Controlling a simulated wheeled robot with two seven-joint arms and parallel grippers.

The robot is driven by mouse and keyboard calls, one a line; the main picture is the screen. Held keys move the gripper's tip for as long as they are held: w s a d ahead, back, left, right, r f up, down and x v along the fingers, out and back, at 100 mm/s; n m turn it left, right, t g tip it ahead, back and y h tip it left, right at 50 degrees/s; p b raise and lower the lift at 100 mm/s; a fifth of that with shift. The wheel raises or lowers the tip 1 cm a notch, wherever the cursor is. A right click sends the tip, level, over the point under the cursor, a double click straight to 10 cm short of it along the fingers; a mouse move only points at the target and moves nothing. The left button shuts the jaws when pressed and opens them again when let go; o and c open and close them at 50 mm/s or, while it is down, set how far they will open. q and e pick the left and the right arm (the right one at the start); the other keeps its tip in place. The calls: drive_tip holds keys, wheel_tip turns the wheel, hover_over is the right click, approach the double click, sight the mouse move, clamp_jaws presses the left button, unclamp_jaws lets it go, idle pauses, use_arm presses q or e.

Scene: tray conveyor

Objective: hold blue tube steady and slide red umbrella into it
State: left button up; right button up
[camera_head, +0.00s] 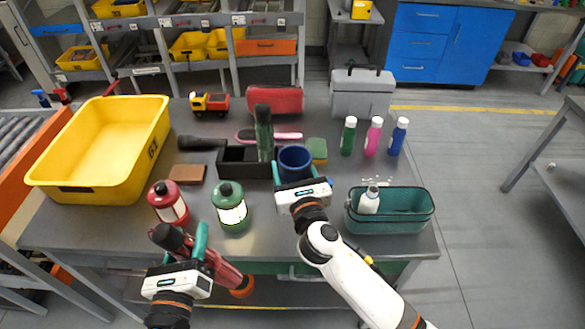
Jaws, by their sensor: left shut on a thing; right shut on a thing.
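The blue tube (295,157) stands upright on the table, near the middle, with its open mouth facing up. My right gripper (293,180) is at the near side of the tube and is shut on it; its body hides the tube's lower part. The red umbrella (222,271) is in front of the table's near edge, apart from the tube and to its lower left. It lies slanted, with a dark end at upper left and an orange end at lower right. My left gripper (189,250) is shut on the umbrella around its middle.
A black box (243,170) with a dark green bottle stands left of the tube. Red (168,203) and green (231,208) canisters stand near the front edge. A teal bin (405,212) is at right, a yellow bin (105,150) at left. Several bottles stand behind right.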

use_arm(q)
drive_tip(key=shift+r, duration=0.25)
use_arm(e)
drive_tip(key=shift+r, duration=0.1)
use_arm(q)
drive_tip(key=shift+f, duration=0.1)
